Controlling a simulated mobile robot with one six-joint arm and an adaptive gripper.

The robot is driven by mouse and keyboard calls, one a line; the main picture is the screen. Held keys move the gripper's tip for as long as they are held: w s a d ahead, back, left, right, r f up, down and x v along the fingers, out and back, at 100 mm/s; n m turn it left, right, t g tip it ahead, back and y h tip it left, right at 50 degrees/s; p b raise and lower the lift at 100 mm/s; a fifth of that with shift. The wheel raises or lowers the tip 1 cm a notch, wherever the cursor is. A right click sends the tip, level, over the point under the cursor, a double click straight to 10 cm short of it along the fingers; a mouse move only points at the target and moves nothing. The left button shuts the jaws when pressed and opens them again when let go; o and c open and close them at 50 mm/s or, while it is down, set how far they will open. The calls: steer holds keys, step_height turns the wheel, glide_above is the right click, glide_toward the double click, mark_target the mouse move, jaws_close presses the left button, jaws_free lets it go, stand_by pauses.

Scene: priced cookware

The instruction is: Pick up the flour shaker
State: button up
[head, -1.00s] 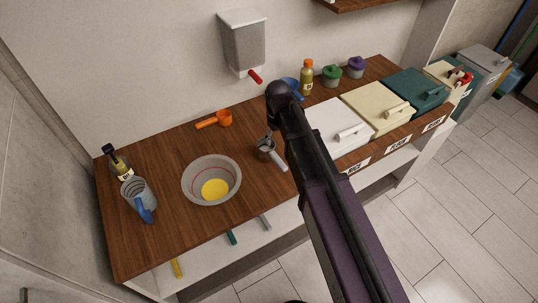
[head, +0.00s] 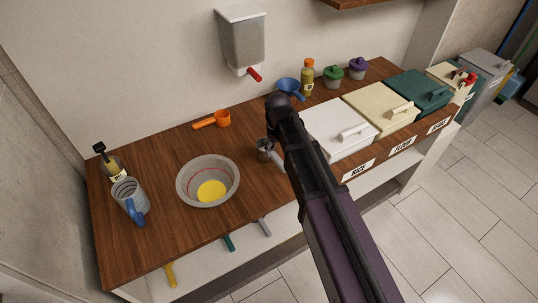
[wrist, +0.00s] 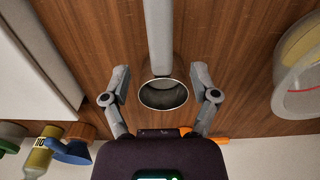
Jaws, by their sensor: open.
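A small grey metal cup with a long straight grey handle (head: 265,151) lies on the wooden counter. I cannot tell for sure that it is the flour shaker; no label shows on it. In the wrist view its round dark mouth (wrist: 163,94) faces me and its handle runs up the picture. My gripper (wrist: 160,73) is open and empty, one finger on each side of the cup and handle, with gaps on both sides. How high the fingers are above the counter is unclear. In the head view my arm covers part of the handle and hides the fingers.
A grey bowl (head: 231,184) with yellow contents stands left of the cup. An orange scoop (head: 222,119) lies behind. A white bin (head: 337,126) is close on the right. A jug with a blue handle (head: 126,190) is at far left. Counter between cup and bowl is free.

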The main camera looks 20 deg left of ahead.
mark_target(276, 157)
steer(key=shift+f, duration=0.1)
stand_by(0.3)
steer(key=shift+s+f+b, duration=0.1)
steer(key=shift+f+b, duration=2.4)
steer(key=shift+b, duration=0.1)
jaws_close()
